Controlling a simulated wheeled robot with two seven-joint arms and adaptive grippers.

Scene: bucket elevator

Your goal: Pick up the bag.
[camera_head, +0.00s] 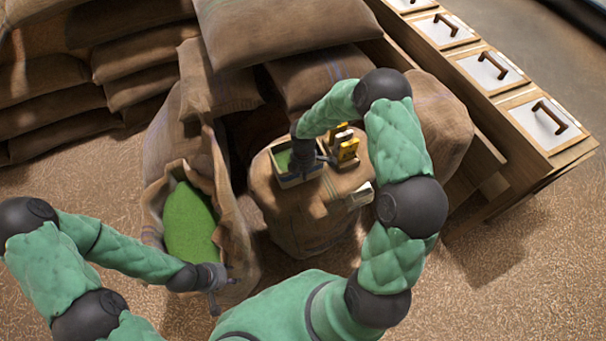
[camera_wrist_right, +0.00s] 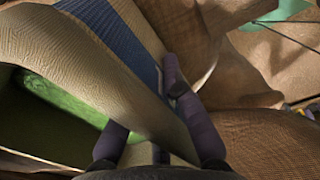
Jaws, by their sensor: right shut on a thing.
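A small beige open-topped bag (camera_head: 297,181) with green contents stands on a full sack in the middle of the head view. In the right wrist view the bag (camera_wrist_right: 85,55) shows as woven cloth with a blue stripe, with green inside at the left. My right gripper (camera_wrist_right: 152,112) is shut on the bag's edge, with a finger on each side of the cloth. In the head view it is at the bag's right side, its tips partly hidden. My left gripper (camera_head: 213,297) is low beside the rim of a large open sack; its fingers are too small to read.
The large open sack (camera_head: 228,215) holds a green heap. Yellow objects (camera_head: 346,150) and a pale metal item (camera_head: 360,195) lie on the full sack (camera_head: 305,228). Stacked sacks (camera_head: 55,95) fill the back left. A wooden cabinet (camera_head: 540,120) with handled lids runs along the right.

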